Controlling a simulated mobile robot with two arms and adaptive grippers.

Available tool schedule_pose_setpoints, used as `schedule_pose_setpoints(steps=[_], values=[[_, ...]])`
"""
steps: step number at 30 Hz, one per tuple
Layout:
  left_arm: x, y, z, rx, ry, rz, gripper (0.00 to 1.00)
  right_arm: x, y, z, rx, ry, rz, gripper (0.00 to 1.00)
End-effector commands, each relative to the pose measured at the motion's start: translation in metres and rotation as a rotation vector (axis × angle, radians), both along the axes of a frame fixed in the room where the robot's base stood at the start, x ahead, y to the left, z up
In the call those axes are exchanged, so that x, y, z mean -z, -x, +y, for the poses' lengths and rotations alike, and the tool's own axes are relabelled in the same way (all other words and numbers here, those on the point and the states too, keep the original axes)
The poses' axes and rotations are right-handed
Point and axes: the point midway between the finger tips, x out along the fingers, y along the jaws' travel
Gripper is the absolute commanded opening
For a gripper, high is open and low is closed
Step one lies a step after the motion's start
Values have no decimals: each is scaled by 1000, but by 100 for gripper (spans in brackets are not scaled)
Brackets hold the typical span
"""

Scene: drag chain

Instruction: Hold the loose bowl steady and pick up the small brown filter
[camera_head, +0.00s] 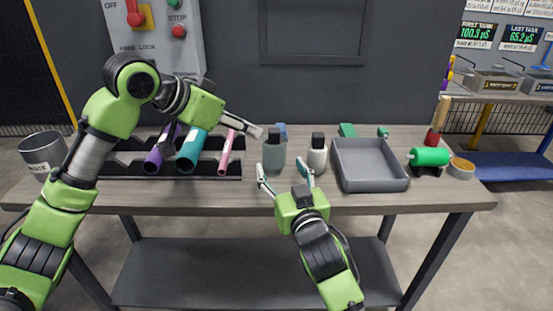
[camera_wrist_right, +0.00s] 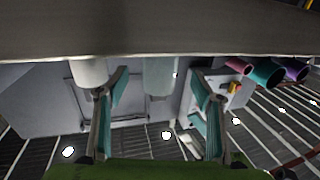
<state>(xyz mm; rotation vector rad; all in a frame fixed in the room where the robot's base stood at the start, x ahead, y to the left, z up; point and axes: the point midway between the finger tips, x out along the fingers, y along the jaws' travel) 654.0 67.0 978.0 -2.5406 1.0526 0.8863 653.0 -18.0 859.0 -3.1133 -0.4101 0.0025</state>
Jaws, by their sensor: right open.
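A grey-green cylinder (camera_head: 274,156) with a dark top stands on the table, possibly the bowl. It shows upside down in the right wrist view (camera_wrist_right: 160,76). My left gripper (camera_head: 258,132) points at its top from the left; I cannot tell whether they touch or how its fingers stand. My right gripper (camera_head: 282,168) is open and empty in front of it. In the wrist view the cylinder appears between the spread fingers (camera_wrist_right: 158,82), apart from them. I see no small brown filter for sure; a round tan-rimmed container (camera_head: 461,168) stands far right.
A white bottle-like part (camera_head: 317,156) with a dark top stands just right of the cylinder. Colored tubes (camera_head: 191,150) lie in a rack at left, beside a waste bin (camera_head: 44,150).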

Motion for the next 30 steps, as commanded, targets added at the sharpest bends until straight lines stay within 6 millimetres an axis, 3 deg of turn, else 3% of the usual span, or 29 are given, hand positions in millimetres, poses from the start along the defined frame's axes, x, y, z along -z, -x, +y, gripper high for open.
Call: schedule_pose_setpoints(steps=[3, 9, 21, 22, 27, 30], values=[[0, 0, 0, 0, 0, 0, 28, -1, -22, 6, 0, 2, -1, 61], [0, 0, 0, 0, 0, 0, 28, 0, -45, 12, 0, 1, -1, 61], [0, 0, 0, 0, 0, 0, 28, 0, -52, 14, 0, 0, -1, 61], [0, 0, 0, 0, 0, 0, 28, 0, -52, 14, 0, 0, -1, 58], [0, 0, 0, 0, 0, 0, 28, 0, -52, 14, 0, 1, -1, 18], [0, 0, 0, 0, 0, 0, 28, 0, -52, 14, 0, 1, 0, 18]])
